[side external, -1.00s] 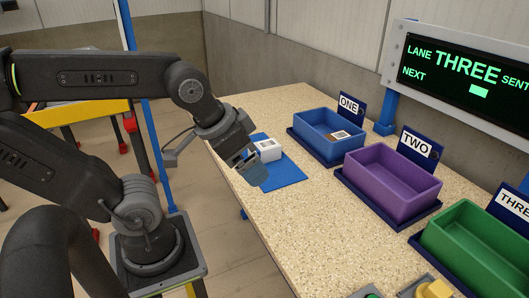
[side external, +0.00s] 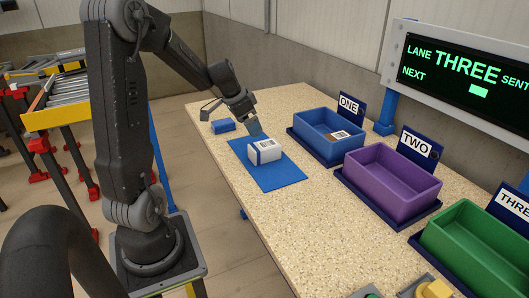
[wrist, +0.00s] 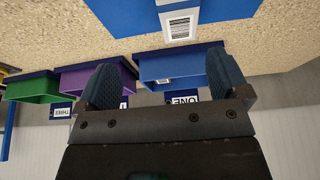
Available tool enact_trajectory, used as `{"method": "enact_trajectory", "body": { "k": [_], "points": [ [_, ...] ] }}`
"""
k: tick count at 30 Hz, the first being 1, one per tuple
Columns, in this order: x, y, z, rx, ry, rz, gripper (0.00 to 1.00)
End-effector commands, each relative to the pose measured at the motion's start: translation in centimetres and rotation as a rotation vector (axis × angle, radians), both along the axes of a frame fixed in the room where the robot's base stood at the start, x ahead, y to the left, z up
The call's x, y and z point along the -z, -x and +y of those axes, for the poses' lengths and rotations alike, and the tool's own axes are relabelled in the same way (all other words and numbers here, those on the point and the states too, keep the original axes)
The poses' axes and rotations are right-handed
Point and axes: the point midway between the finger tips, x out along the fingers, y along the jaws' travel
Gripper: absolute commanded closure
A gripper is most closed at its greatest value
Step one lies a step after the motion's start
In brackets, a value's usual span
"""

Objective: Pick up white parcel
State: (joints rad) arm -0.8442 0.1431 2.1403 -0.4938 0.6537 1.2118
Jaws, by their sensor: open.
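The white parcel (side external: 266,152) lies on the blue mat (side external: 272,179) on the speckled table. It has a blue band and a printed label on top. My gripper (side external: 257,131) is just beyond the parcel in the side view, slightly above it, with no visible hold on it. In the wrist view my gripper (wrist: 165,82) has its two blue fingers spread wide with nothing between them. The parcel's labelled face (wrist: 180,26) shows at the top of that view, outside the fingers.
A blue bin marked ONE (side external: 303,126) holds a brown parcel (side external: 338,137). A purple bin marked TWO (side external: 378,190) and a green bin marked THREE (side external: 450,243) stand along the table. A lane display (side external: 465,72) stands behind.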

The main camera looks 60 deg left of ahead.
Motion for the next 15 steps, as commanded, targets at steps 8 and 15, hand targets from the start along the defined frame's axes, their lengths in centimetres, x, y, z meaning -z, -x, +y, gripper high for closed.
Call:
{"method": "enact_trajectory", "body": {
  "k": [8, 15],
  "points": [
    [3.1, -0.2, 2.4, -0.003, 0.001, 0.001, 0.06],
    [7.3, -2.0, 2.3, -0.003, 0.001, 0.002, 0.06]
  ]
}}
